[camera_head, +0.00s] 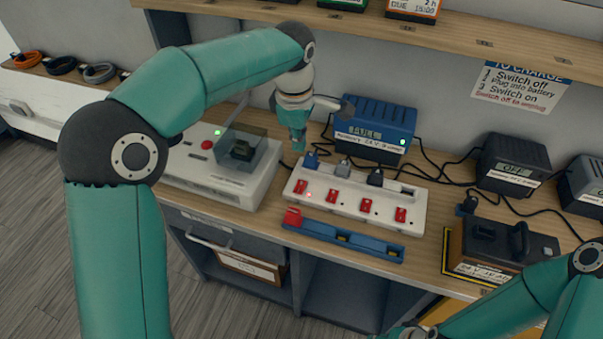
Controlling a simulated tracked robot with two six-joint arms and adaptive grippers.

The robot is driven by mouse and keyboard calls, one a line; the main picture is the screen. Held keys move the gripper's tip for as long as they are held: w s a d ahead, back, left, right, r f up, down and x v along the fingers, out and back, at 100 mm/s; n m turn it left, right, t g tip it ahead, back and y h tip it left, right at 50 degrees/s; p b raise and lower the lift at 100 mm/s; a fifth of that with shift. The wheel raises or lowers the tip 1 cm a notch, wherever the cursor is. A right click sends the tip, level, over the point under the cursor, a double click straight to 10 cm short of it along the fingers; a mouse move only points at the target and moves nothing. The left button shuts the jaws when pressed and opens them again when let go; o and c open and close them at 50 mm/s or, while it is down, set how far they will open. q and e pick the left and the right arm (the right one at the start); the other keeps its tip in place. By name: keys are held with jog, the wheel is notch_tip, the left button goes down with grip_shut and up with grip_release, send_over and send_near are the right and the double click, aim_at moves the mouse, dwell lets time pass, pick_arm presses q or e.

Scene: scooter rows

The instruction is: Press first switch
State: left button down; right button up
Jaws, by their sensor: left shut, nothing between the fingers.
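A white power strip (350,201) lies on the bench with a row of several red switches along its front. The first switch (301,187) is at its left end, and a small red light glows beside it. My left gripper (298,147) is shut and empty, pointing down above and behind the strip's left end, apart from the first switch.
A blue charger (376,130) with a green light stands behind the strip. A white tester with a red button (207,145) is at left. A blue tray (342,238) lies in front. A black battery (500,248) and a dark charger (513,163) are at right. Cables cross behind.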

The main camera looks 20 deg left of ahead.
aim_at(301, 183)
pick_arm(q)
jog(key=f, duration=0.4)
jog(key=w+f, duration=0.1)
jog(key=f, duration=0.4)
jog(key=f+p, duration=0.1)
jog(key=f, duration=0.4)
jog(key=shift+w, duration=0.4)
